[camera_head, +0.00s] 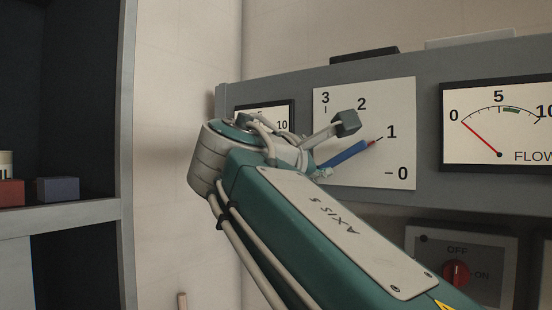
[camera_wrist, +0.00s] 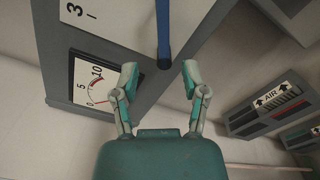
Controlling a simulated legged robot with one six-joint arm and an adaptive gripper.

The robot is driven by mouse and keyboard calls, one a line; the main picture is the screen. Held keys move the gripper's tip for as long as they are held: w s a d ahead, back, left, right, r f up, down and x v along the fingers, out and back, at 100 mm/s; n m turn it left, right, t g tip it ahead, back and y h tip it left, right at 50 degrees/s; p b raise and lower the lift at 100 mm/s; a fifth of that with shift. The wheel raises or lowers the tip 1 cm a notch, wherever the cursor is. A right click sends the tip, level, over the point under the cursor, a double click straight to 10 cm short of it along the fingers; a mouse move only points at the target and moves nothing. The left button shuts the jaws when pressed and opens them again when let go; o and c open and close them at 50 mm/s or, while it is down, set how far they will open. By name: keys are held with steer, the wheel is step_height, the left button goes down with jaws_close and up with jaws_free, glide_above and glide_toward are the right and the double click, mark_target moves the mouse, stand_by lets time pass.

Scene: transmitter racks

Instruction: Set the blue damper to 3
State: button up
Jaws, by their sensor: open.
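The blue damper lever (camera_head: 346,153) lies across a white scale plate (camera_head: 398,105) marked 0 to 3. Its red tip points at the 1 mark. Its pivot end is hidden behind my arm. In the wrist view the blue lever (camera_wrist: 163,35) hangs in line with the gap between my fingers, just beyond the fingertips. My gripper (camera_wrist: 159,76) is open, with one finger on each side of that line, and no contact with the lever shows. In the head view one fingertip shows over the plate above the lever.
A flow gauge (camera_head: 500,125) is right of the plate, its needle near 0. A smaller gauge (camera_wrist: 92,85) is left of the plate. A red OFF/ON knob (camera_head: 456,273) sits below. A shelf (camera_head: 60,216) with small boxes stands at left. Air units (camera_wrist: 270,105) show in the wrist view.

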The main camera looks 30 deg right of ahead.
mark_target(340, 158)
steer(key=x, duration=0.6)
steer(key=s+x, duration=0.1)
steer(key=x, duration=0.2)
steer(key=shift+d+f, duration=0.1)
steer(key=shift+d, duration=0.45)
steer(key=shift+w, duration=0.2)
steer(key=shift+w+a, duration=0.1)
steer(key=shift+a, duration=0.45)
steer(key=shift+d, duration=0.4)
jaws_close()
